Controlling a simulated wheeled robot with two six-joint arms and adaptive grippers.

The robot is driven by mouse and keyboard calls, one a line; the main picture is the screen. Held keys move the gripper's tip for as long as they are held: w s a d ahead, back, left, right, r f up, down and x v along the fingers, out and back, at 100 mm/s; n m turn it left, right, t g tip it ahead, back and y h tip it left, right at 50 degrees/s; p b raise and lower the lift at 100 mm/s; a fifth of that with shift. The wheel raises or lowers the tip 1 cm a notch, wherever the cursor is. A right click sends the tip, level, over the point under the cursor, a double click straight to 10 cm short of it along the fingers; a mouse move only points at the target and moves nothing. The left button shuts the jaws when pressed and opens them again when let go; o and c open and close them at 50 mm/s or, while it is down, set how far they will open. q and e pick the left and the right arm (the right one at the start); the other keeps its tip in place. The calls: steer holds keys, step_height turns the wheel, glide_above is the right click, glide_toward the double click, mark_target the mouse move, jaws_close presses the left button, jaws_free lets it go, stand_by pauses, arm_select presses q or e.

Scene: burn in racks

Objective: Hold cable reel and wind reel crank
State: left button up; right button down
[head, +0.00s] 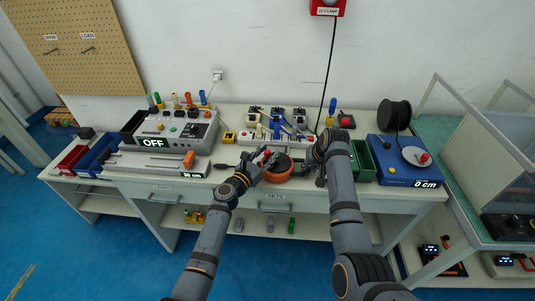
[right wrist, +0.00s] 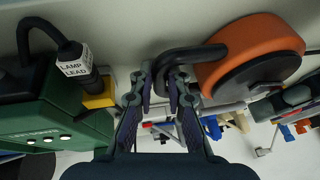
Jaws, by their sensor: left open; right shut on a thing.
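The cable reel (head: 279,174) is an orange drum with a dark top, near the table's front edge. It also shows in the right wrist view (right wrist: 240,50), with a black handle (right wrist: 192,53) sticking out of its side. My right gripper (right wrist: 160,80) is shut on this handle; in the head view it is just right of the reel (head: 304,168). My left gripper (head: 263,163) is open at the reel's left side. A small red part (head: 267,153) shows by its fingers, perhaps the crank knob; the crank is mostly hidden, and contact is unclear.
A grey "OFF" console (head: 178,133) stands left, a blue "0 cm" unit (head: 400,174) right. A black spool (head: 394,115) is behind that unit. Several small devices line the back. A "LAMP LEAD" plug (right wrist: 75,62) is near my right gripper.

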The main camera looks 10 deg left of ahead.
arm_select(q)
jaws_close()
steer(key=shift+h, duration=0.3)
steer(key=m+g+h, duration=0.1)
steer(key=h, duration=0.1)
steer(key=w+m+g+h, duration=0.1)
steer(key=m+g+h, duration=0.2)
steer(key=m+g, duration=0.1)
steer(key=shift+w+d+h, duration=0.25)
steer(key=shift+w+h, duration=0.05)
steer(key=shift+h, duration=0.1)
steer(key=shift+w+d+f+m+g+h, duration=0.15)
steer(key=shift+m+g+h, duration=0.15)
steer(key=shift+m+g, duration=0.2)
steer(key=shift+w+m+g+h, duration=0.15)
steer(key=shift+m+g+h, duration=0.2)
steer(key=shift+g, duration=0.25)
steer(key=shift+m, duration=0.25)
steer(key=shift+f+g+h, duration=0.1)
steer(key=shift+g+h, duration=0.15)
steer(key=shift+g, duration=0.15)
